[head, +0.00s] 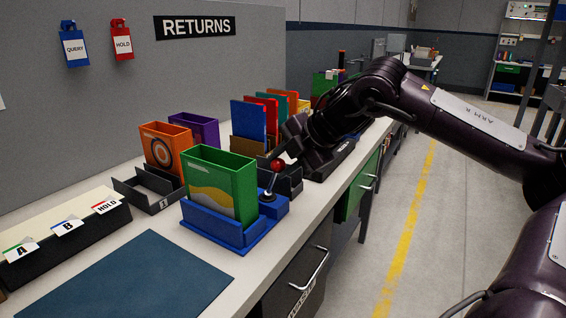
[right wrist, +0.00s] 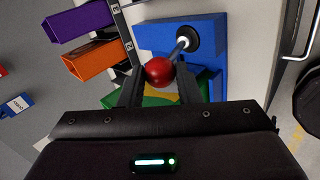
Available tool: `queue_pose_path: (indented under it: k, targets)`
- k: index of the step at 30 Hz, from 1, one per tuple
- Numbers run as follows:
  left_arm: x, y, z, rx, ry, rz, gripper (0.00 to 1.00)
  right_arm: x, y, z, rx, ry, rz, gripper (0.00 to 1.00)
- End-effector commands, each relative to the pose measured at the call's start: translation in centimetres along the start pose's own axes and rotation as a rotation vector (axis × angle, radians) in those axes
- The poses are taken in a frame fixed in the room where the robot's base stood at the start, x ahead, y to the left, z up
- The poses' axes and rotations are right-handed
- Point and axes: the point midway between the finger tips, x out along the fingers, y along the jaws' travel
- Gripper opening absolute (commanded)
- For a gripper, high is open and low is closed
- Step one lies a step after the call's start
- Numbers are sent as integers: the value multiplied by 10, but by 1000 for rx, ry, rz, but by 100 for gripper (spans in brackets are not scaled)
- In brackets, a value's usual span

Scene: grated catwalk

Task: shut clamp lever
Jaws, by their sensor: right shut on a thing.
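The clamp lever has a red ball knob (head: 277,165) on a thin metal shaft. It rises from a black pivot on the blue clamp base (head: 240,240), leaning slightly right in the head view. A green box (head: 222,180) stands upright in the clamp. My right gripper (head: 284,158) is at the knob, its fingers partly hidden in the head view. In the right wrist view, the two fingers of the gripper (right wrist: 158,84) are on either side of the red knob (right wrist: 160,71), shut on it. The shaft runs up to the pivot (right wrist: 188,38). My left gripper is not in view.
Several coloured panels stand beyond. A blue mat (head: 130,280) lies in front. A drawer handle (head: 312,270) sticks out below the counter edge.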

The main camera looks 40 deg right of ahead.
Motion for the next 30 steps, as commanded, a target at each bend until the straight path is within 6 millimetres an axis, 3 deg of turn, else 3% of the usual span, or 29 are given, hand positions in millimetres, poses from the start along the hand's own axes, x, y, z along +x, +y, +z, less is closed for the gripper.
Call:
queue_pose_path:
  k: [23, 24, 28, 30]
  targets:
    - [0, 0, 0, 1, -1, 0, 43, 7, -9, 0, 3, 2, -17, 8]
    - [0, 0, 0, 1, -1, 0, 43, 7, -9, 0, 3, 2, -18, 34]
    - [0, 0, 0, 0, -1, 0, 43, 7, -8, 0, 2, 2, -15, 51]
    - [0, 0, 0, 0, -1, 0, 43, 6, -7, 0, 2, 1, -12, 52]
